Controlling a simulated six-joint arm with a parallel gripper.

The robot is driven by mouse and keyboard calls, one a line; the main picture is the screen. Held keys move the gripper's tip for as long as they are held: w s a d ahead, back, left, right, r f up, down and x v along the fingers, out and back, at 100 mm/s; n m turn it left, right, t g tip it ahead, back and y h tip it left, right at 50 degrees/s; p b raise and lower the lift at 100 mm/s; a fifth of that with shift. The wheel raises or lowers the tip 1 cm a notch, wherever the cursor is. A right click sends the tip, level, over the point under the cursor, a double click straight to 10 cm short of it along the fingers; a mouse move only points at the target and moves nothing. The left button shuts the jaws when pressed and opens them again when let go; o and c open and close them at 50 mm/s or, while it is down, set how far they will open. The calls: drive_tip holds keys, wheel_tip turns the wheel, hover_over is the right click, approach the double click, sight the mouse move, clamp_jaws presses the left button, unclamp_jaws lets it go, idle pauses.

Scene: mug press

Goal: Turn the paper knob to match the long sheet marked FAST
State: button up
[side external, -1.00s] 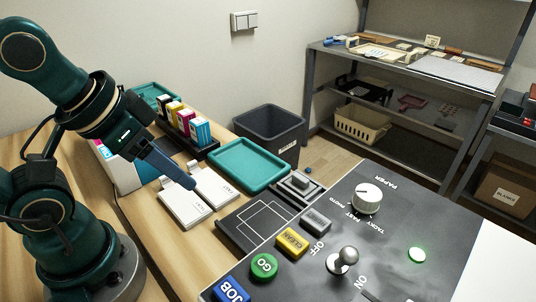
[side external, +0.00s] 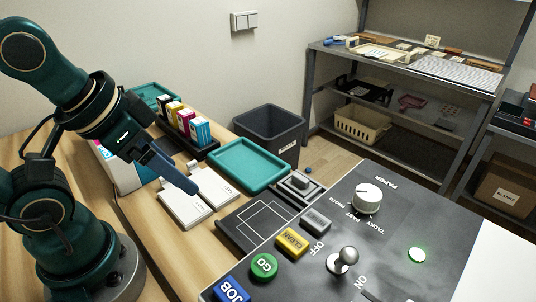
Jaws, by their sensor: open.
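The white paper knob (side external: 367,198) sits on the dark control panel (side external: 390,245) at the right, with TACKY, FAST and PHOTO printed around its near side and PAPER behind it. I cannot tell clearly which label its mark points at. Two white sheet pads lie on the wooden table: a left one (side external: 184,209) and a right one (side external: 217,187). Their print is too small to read. My gripper (side external: 192,187) is over the pads, well left of the knob. Its jaws are open and nothing shows between them; its fingers partly cover the pads.
A green GO button (side external: 264,267), yellow CLEAN button (side external: 292,241), blue JOB button (side external: 231,290) and an ON/OFF lever (side external: 343,260) stand on the panel near the knob. A teal tray (side external: 248,164) and ink cartridges (side external: 199,131) lie behind the pads.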

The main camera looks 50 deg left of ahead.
drive_tip(key=w+d+r+m+g+h, duration=0.1)
drive_tip(key=w+d+r+m+h, duration=0.1)
drive_tip(key=w+d+r+m, duration=0.35)
drive_tip(key=w+d+r+m+g+h, duration=0.1)
drive_tip(key=w+d+r+m, duration=0.2)
drive_tip(key=w+r+m, duration=0.4)
drive_tip(key=m+g+h, duration=0.1)
drive_tip(key=m+g, duration=0.3)
drive_tip(key=m, duration=0.1)
hover_over(367, 191)
drive_tip(key=a, duration=0.3)
drive_tip(key=f, duration=0.7)
drive_tip(key=shift+d+f, duration=0.25)
drive_tip(key=shift+f, duration=0.15)
drive_tip(key=shift+x, duration=2.5)
drive_tip(key=shift+w+d, duration=0.1)
drive_tip(key=shift+d, duration=0.05)
drive_tip(key=shift+r, duration=0.1)
clamp_jaws()
drive_tip(key=shift+t, duration=0.3)
